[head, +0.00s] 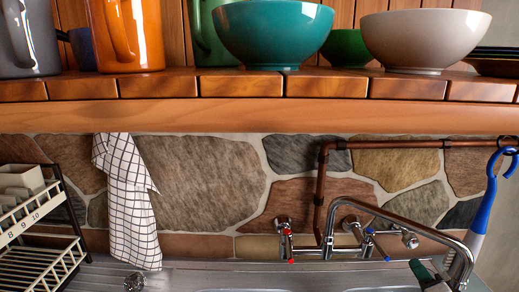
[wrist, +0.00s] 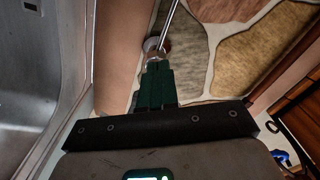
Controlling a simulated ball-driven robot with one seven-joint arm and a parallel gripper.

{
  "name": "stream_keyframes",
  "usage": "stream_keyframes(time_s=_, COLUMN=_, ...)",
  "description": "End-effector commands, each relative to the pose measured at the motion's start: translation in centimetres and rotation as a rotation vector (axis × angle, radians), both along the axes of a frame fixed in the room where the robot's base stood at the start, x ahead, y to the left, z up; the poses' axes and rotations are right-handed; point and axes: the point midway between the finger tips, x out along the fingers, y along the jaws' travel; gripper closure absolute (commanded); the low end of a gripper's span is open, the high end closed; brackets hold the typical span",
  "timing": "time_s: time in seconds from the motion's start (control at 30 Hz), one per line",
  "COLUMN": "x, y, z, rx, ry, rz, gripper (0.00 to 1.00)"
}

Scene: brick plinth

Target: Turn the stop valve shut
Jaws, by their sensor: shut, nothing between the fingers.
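Chrome tap fittings stand against the stone wall above the sink in the head view. One fitting (head: 284,238) has a red-marked lever, and another (head: 372,242) has a blue-marked lever. A copper pipe (head: 320,190) runs down to them; I cannot tell which fitting is the stop valve. My gripper (head: 420,270), with dark green fingers, is at the lower right, near the curved chrome spout (head: 425,228). In the wrist view my gripper (wrist: 157,68) is shut and empty. Its tips are close to a round chrome fitting (wrist: 152,45) with a thin rod; contact is unclear.
A wooden shelf (head: 250,112) with bowls and mugs overhangs the sink (head: 215,278). A checked cloth (head: 128,200) hangs at left, beside a dish rack (head: 40,235). A blue-handled brush (head: 486,205) hangs at right, close to the spout.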

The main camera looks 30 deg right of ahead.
Motion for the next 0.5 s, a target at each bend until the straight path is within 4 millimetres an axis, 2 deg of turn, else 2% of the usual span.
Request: stream_keyframes(time_s=0.5, x=4.7, y=-2.9, z=0.0, rx=-0.002, ry=-0.001, rz=0.000, gripper=1.00)
